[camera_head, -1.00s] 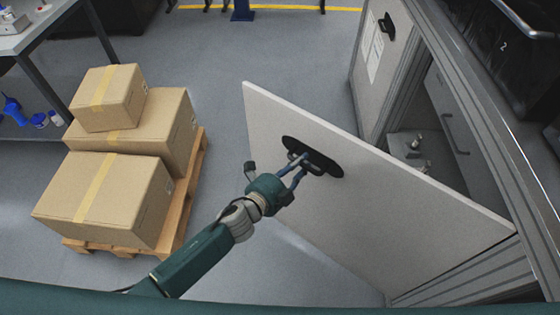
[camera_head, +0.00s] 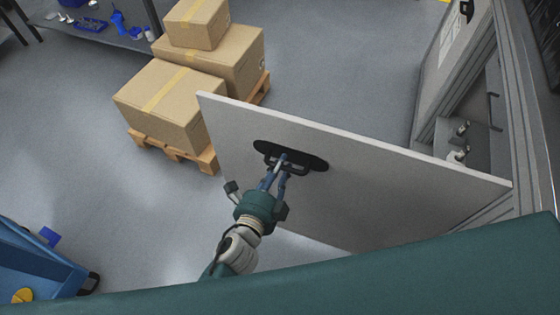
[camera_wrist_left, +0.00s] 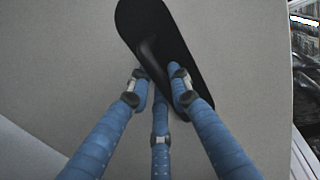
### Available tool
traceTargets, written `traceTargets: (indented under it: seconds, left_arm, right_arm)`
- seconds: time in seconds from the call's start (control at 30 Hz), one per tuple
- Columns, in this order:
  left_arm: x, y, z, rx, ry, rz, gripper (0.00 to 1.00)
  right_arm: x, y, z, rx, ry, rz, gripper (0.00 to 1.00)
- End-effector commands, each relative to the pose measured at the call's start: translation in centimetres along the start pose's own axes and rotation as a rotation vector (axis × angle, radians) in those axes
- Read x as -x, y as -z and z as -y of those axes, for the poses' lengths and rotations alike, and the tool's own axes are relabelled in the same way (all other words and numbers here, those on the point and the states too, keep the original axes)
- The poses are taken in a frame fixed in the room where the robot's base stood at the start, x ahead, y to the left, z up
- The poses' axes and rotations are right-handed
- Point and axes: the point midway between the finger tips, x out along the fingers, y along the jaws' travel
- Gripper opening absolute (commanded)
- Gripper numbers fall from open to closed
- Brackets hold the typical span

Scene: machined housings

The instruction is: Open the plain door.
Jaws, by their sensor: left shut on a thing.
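The plain door (camera_head: 352,190) is a light grey panel, swung wide out from the cabinet at the right in the head view. Its black handle (camera_head: 310,160) sits on an oval black plate near the door's free edge. My left gripper (camera_head: 279,165) is shut on the handle. In the left wrist view its blue fingers (camera_wrist_left: 158,85) close around the handle bar, and the black plate (camera_wrist_left: 150,25) fills the upper middle. The fingers partly hide the bar. My right gripper is not in view.
The cabinet frame (camera_head: 510,110) stands at the right, with metal fittings (camera_head: 460,140) inside. Cardboard boxes (camera_head: 170,105) on a wooden pallet (camera_head: 180,152) stand just beyond the door's free edge. A blue cart (camera_head: 35,262) is at the lower left. Grey floor (camera_head: 110,195) is clear at left.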

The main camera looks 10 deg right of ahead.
Motion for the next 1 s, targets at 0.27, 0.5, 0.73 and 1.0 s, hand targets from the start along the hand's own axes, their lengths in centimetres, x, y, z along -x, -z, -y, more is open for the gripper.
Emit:
traceTargets:
  seconds: [0.27,0.5,0.73,1.0]
  left_arm:
    - [0.2,0.3,0.3,0.001,0.007,-0.001,0.0]
    - [0.2,0.3,0.2,0.002,0.006,-0.002,0.0]
    - [0.2,0.3,0.2,0.002,0.005,-0.002,0.38]
    - [1.1,0.2,-0.1,0.002,0.001,-0.001,0.38]
  right_arm:
    - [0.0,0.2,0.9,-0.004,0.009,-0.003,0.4]
    - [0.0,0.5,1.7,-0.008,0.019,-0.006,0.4]
    - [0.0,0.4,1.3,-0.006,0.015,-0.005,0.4]
    - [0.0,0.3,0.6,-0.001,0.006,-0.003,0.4]
